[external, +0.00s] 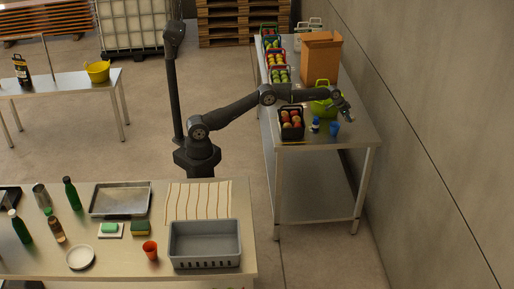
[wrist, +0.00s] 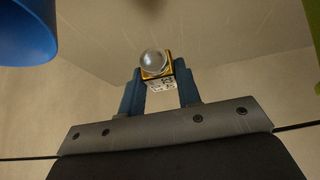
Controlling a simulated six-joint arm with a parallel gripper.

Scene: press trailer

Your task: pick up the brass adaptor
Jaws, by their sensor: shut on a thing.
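My gripper (external: 345,110) is over the right-hand metal table, near its right edge. In the wrist view, the two blue-grey fingers of my gripper (wrist: 160,92) are shut on a small piece (wrist: 158,79). This piece has a shiny grey domed top, a yellow, brass-like rim and a pale side with dark print. I cannot tell for sure that it is the brass adaptor. It is too small to make out in the external view, and no other brass adaptor can be made out.
A blue cup (external: 334,129) stands close to my gripper and shows in the wrist view (wrist: 25,28). Beside it are a small blue-and-white bottle (external: 315,125), a dark crate of apples (external: 291,124) and a green container (external: 322,104). A wall (external: 430,120) rises to the right.

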